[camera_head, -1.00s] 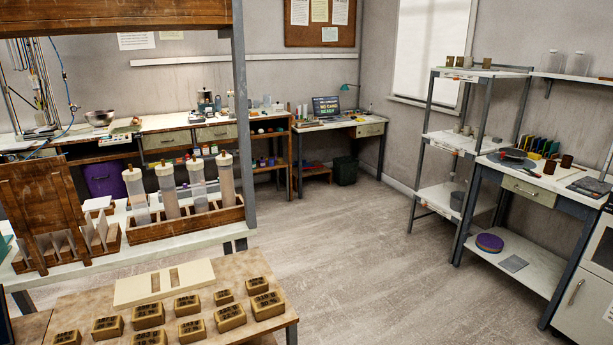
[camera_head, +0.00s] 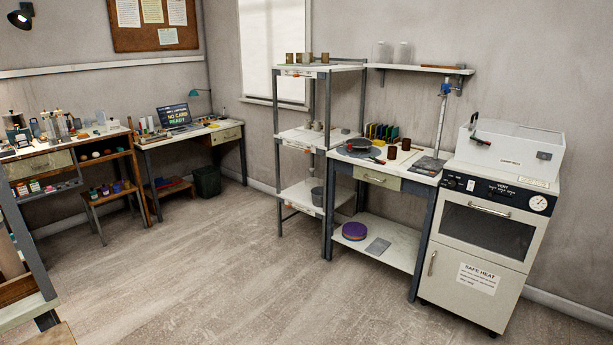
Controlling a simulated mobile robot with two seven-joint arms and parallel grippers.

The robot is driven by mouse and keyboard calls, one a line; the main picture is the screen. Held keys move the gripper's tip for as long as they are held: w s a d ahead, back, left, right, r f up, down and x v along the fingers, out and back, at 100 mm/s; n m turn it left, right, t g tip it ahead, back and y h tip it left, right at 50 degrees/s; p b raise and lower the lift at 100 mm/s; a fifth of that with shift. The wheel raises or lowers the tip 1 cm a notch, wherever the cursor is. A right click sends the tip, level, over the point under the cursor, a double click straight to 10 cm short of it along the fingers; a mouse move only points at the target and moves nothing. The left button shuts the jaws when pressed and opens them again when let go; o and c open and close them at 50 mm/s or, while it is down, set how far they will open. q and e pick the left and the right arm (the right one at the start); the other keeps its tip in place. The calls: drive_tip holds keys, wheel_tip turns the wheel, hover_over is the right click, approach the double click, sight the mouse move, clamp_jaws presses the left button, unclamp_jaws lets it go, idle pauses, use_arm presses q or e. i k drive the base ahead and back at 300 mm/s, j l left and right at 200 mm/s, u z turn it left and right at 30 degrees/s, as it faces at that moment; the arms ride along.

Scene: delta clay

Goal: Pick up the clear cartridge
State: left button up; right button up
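I cannot make out a clear cartridge for certain in this view. Two clear jar-like vessels (camera_head: 391,52) stand on the wall shelf at the upper right; whether either is a cartridge I cannot tell. Small bottles and pale items crowd the back-left bench, too small to identify. At the lower left edge only the end of a wooden rack (camera_head: 15,289) shows on a white tabletop, with no whole tube visible in it. Neither of my grippers is in view.
A metal shelf rack (camera_head: 318,69), a work table (camera_head: 396,242) with a drawer and a white oven cabinet (camera_head: 490,225) line the right wall. A desk (camera_head: 188,137) with a laptop (camera_head: 178,117) and a dark bin (camera_head: 207,181) stand at the back. The middle floor (camera_head: 220,270) is clear.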

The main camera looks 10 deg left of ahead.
sight(60, 119)
drive_tip(key=i+l, duration=0.2)
drive_tip(key=i, duration=0.35)
drive_tip(key=i+l+z, duration=0.1)
drive_tip(key=i, duration=0.45)
drive_tip(key=i+u, duration=0.4)
drive_tip(key=i+j+u, duration=0.1)
drive_tip(key=u, duration=0.25)
drive_tip(key=i+l+u, duration=0.15)
drive_tip(key=i+u, duration=0.25)
drive_tip(key=i+j+u, duration=0.1)
drive_tip(key=i+u, duration=0.35)
drive_tip(key=i+l+u, duration=0.1)
drive_tip(key=i+u, duration=0.3)
drive_tip(key=i, duration=0.2)
drive_tip(key=i+u, duration=0.1)
drive_tip(key=i, duration=0.8)
drive_tip(key=i+u, duration=0.15)
drive_tip(key=i, duration=0.8)
drive_tip(key=i+l+u, duration=0.1)
drive_tip(key=i, duration=0.8)
drive_tip(key=i+j+u, duration=0.15)
drive_tip(key=i, duration=0.45)
drive_tip(key=i+j+u, duration=0.15)
drive_tip(key=i, duration=0.4)
